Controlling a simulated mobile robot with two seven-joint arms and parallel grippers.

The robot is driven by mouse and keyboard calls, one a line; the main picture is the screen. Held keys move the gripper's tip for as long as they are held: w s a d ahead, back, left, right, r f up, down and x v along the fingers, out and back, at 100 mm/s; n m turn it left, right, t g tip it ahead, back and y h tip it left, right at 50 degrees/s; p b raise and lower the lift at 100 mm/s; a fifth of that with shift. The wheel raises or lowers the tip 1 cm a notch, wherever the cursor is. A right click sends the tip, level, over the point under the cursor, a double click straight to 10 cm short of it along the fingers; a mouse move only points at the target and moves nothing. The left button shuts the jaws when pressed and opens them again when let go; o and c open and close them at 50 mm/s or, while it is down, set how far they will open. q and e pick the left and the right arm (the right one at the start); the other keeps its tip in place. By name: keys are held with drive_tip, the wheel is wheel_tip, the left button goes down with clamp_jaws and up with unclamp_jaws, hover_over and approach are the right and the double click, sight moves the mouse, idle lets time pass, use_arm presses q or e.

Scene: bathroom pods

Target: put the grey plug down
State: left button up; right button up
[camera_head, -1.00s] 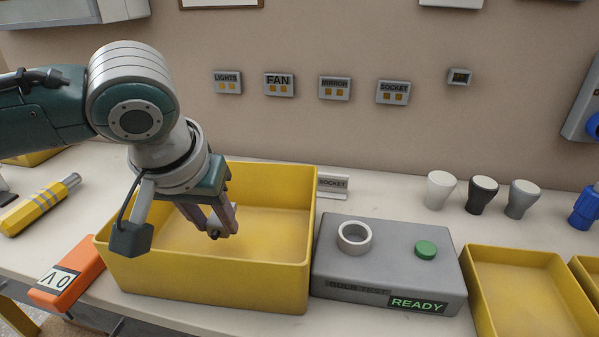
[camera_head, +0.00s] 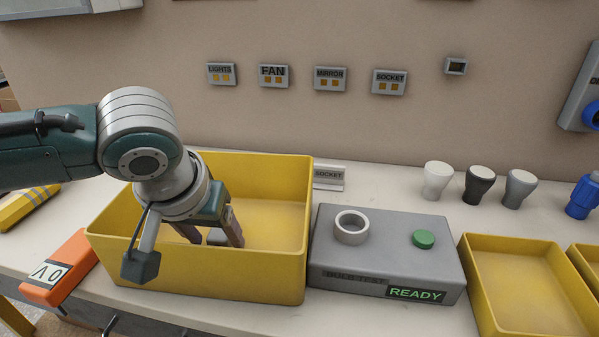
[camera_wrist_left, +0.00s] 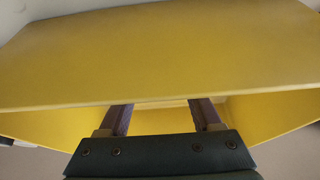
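My left gripper (camera_head: 215,238) reaches down into the large yellow bin (camera_head: 258,275), inside its walls. Its two fingers stand apart, and they also show apart in the left wrist view (camera_wrist_left: 163,118). The wrist view shows no plug between the fingers. My right gripper is not in view.
A grey test box (camera_head: 385,262) with a white ring and green button stands right of the bin. An orange meter (camera_head: 58,268) lies left of it. White, black and grey knob-shaped pieces (camera_head: 478,184) stand behind. Another yellow tray (camera_head: 520,290) is at right.

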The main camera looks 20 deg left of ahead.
use_arm(q)
drive_tip(key=shift+r, duration=0.35)
drive_tip(key=p+v, duration=0.3)
drive_tip(key=v, duration=0.8)
drive_tip(key=shift+r, duration=0.3)
drive_tip(key=shift+s, duration=0.1)
drive_tip(key=s+d+r+m+h+p, duration=0.1)
drive_tip(key=s+d+m+h+p, duration=0.35)
drive_tip(key=d, duration=0.45)
drive_tip(key=s+a+r+m+g+y+p, duration=0.1)
drive_tip(key=s+a+p, duration=0.1)
drive_tip(key=s, duration=0.3)
drive_tip(key=s+a+r+y+p, duration=0.1)
drive_tip(key=s+y+p, duration=0.1)
drive_tip(key=s, duration=0.4)
wheel_tip(320, 180, up, 38)
drive_tip(key=p, duration=3.7)
drive_tip(key=shift+w+f, duration=0.2)
drive_tip(key=shift+w, duration=0.15)
drive_tip(key=shift+a, duration=0.15)
